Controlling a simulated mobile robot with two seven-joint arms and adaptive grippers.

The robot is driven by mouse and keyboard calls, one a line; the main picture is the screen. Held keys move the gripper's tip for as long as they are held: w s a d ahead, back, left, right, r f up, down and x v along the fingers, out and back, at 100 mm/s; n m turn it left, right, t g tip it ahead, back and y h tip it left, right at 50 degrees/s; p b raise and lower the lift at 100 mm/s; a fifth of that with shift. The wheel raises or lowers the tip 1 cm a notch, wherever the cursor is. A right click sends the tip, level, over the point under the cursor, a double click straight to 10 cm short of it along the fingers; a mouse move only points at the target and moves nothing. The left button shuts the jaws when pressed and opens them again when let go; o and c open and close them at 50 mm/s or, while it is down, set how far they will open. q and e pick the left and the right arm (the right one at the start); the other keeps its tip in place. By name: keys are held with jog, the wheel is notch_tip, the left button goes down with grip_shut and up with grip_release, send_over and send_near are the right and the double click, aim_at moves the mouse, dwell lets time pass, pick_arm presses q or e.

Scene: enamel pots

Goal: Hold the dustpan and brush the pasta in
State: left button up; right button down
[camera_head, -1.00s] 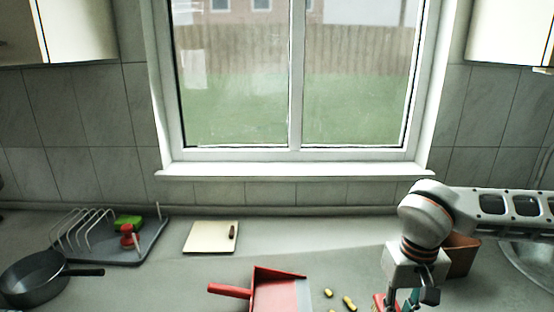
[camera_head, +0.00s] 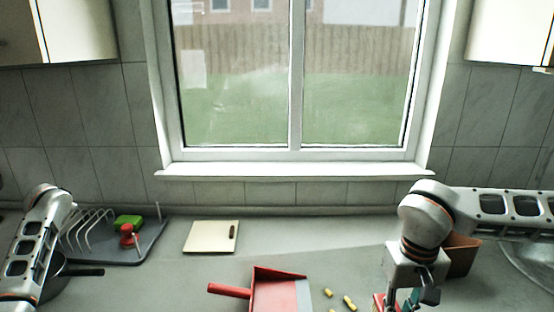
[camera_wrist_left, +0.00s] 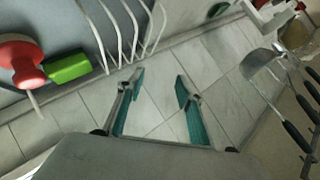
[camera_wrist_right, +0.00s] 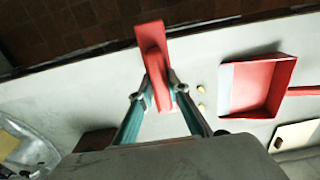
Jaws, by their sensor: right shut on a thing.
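The red dustpan (camera_head: 276,291) lies on the worktop at the front middle, its handle (camera_head: 229,290) pointing left; it also shows in the right wrist view (camera_wrist_right: 262,86). Several yellow pasta pieces (camera_head: 348,302) lie on the worktop just right of the dustpan's grey lip. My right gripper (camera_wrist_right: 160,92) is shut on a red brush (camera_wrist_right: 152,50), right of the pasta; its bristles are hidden. My left gripper (camera_wrist_left: 160,85) is open and empty, near the dish rack; in the head view only its arm shows, at the left edge.
A wire dish rack (camera_head: 88,228) with a green sponge (camera_head: 128,221) and red brush (camera_head: 127,236) stands at the left, beside a dark pan (camera_head: 84,271). A cutting board (camera_head: 211,237) lies behind the dustpan. A brown block (camera_head: 462,256) stands behind my right arm.

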pick_arm(q)
jog(key=w+d+r+m+h, duration=0.1)
jog(key=d+m+h, duration=0.15)
jog(key=d, duration=0.95)
jog(key=w+d+r+m+g+h, duration=0.1)
jog(key=d+m+h, duration=0.15)
jog(key=d, duration=1.05)
jog(key=w+d+r+m+h, duration=0.15)
jog(key=d+h, duration=0.25)
jog(key=d, duration=0.8)
jog(key=m+g, duration=0.8)
jog(key=m, duration=0.2)
send_over(226, 287)
notch_tip(226, 287, down, 6)
jog(key=shift+y, duration=0.4)
notch_tip(226, 287, down, 11)
jog(key=shift+r, duration=0.2)
grip_shut()
